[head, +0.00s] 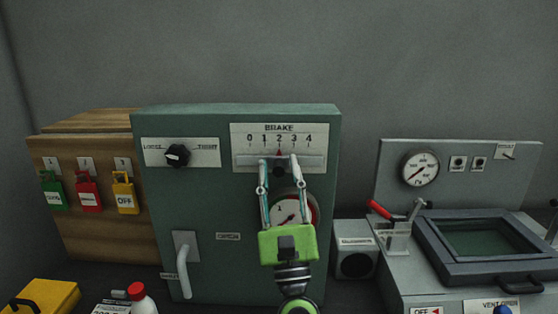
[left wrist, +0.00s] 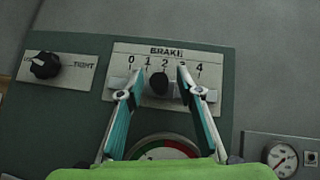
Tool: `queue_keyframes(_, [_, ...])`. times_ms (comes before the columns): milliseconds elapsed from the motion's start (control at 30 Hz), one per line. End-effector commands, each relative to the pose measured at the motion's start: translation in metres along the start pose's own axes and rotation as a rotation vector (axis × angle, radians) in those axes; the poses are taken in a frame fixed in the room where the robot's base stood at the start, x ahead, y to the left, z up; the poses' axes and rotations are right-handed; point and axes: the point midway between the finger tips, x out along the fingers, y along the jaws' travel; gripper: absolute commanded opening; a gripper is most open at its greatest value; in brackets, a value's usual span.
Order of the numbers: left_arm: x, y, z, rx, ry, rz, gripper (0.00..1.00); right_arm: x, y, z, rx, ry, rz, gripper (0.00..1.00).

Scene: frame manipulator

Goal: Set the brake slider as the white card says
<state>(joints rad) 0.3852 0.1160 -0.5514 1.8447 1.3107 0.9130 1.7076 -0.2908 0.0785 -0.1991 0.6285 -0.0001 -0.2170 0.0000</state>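The brake panel (head: 237,158) is a white plate on a green cabinet, marked BRAKE with a scale from 0 to 4. My left gripper (head: 279,162) is open in front of the panel, one finger on each side of the knob, with gaps on both sides. A white paper with print (head: 112,307) shows at the lower left; I cannot read it or tell whether it is the card. My right gripper is out of view.
Left of the panel is a black LOOSE/TIGHT knob (head: 177,155), with a grey lever handle (head: 184,268) below. A round gauge (head: 290,212) sits behind my fingers. Coloured padlocks (head: 88,192) hang at the left. A red-handled lever (head: 381,210) stands at the right.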

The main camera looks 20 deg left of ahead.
Motion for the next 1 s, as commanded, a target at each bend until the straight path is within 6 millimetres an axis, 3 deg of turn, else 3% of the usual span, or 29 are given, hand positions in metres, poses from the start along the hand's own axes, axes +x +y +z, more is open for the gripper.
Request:
queue_keyframes(367, [0.006,0.001,-0.001,0.002,0.000,0.000,0.33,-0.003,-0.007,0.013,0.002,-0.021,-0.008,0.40])
queue_keyframes(500, [0.005,0.001,-0.001,0.002,0.000,0.000,0.00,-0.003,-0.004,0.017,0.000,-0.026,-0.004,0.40])
queue_keyframes(667, [0.005,0.002,-0.001,0.002,0.000,0.001,0.00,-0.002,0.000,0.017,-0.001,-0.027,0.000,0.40])
queue_keyframes(1000, [0.012,0.058,0.006,0.003,-0.001,0.005,0.00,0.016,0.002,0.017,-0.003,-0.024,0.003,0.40])
